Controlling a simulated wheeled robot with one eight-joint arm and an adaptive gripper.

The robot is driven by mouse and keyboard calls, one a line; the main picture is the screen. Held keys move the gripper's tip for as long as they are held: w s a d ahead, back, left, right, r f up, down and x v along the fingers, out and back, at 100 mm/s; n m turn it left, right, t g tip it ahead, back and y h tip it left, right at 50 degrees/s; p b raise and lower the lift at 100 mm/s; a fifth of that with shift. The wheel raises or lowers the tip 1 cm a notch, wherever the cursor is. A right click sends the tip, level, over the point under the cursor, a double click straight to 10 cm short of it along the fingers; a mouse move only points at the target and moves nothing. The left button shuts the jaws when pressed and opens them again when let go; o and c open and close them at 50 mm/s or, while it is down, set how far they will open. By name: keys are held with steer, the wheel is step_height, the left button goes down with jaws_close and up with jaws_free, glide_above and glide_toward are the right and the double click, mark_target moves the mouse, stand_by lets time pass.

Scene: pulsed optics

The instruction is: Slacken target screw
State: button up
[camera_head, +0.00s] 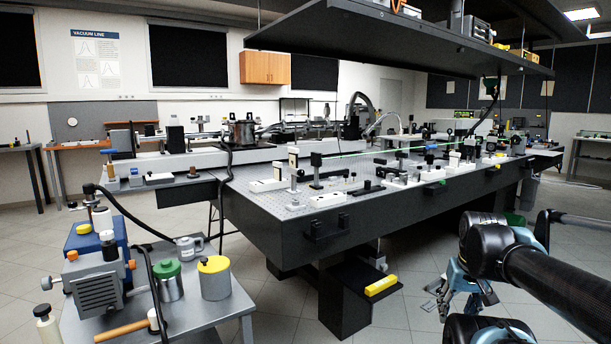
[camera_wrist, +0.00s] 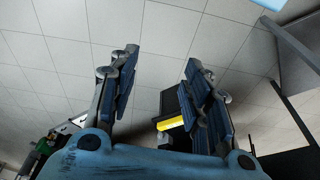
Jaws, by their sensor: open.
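My gripper (camera_head: 463,303) hangs low at the right in the head view, above the floor and in front of the optical table (camera_head: 280,232). In the wrist view its two blue fingers (camera_wrist: 161,60) are spread apart with nothing between their tips. The table carries several small mounts and posts, with a green beam (camera_head: 385,151) running above them. I cannot make out a screw in either view. The optics are too small to tell which one bears it.
A cart (camera_head: 233,302) with a pump (camera_head: 96,285), a green-lidded can (camera_head: 168,280) and a yellow-lidded can (camera_head: 214,278) stands at the left. A black overhead shelf (camera_head: 390,38) hangs above the table. A yellow block (camera_head: 381,285) sits low by the table leg. Floor is clear between.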

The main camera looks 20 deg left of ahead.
steer(key=w+a+r+n+t+y, duration=0.3)
steer(key=w+a+r+n+y, duration=0.2)
steer(key=w+a+r, duration=1.1)
steer(key=n+t+y, duration=0.2)
steer(key=y, duration=0.4)
glide_toward(302, 173)
steer(key=x, duration=0.8)
steer(key=shift+w+a, duration=0.15)
steer(key=shift+w, duration=0.1)
jaws_close()
